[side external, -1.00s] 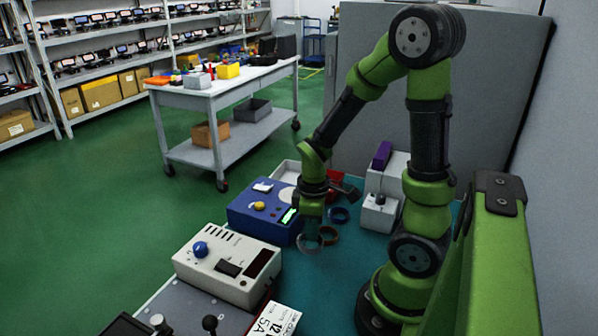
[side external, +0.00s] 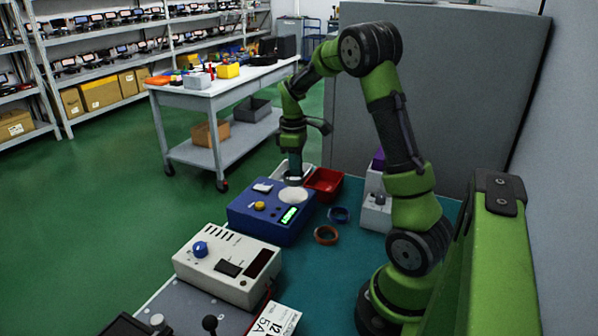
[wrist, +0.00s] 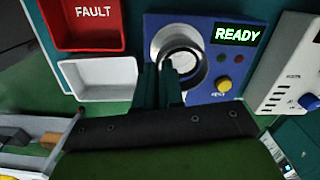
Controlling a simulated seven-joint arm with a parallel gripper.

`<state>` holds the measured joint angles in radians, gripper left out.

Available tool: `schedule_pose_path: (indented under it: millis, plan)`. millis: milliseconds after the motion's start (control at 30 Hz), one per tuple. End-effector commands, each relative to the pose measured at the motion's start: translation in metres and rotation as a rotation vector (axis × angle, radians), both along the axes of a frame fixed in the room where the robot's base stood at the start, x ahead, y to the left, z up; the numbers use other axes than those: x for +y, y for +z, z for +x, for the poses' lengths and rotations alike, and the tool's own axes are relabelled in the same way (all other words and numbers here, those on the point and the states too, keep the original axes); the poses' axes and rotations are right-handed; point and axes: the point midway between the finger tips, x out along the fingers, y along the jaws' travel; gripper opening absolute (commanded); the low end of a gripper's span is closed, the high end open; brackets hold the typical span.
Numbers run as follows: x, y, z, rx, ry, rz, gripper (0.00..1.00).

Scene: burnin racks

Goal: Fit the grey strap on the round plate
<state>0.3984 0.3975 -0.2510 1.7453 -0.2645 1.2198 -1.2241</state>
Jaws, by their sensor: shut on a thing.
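The round plate (side external: 293,195) is a pale disc on top of the blue box (side external: 262,212). It also shows in the wrist view (wrist: 167,35), partly covered by the strap. My gripper (side external: 294,175) points down and is shut on the grey strap (wrist: 204,68), a ring. In the side view, the strap appears raised near the far edge of the plate, and my fingers partly hide it. In the wrist view the strap overlaps the plate, off its middle toward my fingers. I cannot tell the height between them.
A green READY display (wrist: 237,35) is lit on the blue box. A red FAULT bin (wrist: 95,22) and a white bin (wrist: 97,77) stand beside it. A brown ring (side external: 326,235) and a blue ring (side external: 339,215) lie on the teal mat. A cream device (side external: 228,265) stands nearer.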

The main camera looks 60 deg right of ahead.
Motion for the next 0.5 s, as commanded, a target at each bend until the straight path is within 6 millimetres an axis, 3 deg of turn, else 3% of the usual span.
schedule_pose_path:
  millis: [133, 500]
  plan:
    - [0.001, 0.004, 0.004, 0.009, 0.034, -0.001, 0.0]
    - [0.001, -0.023, 0.004, 0.013, 0.038, 0.001, 0.0]
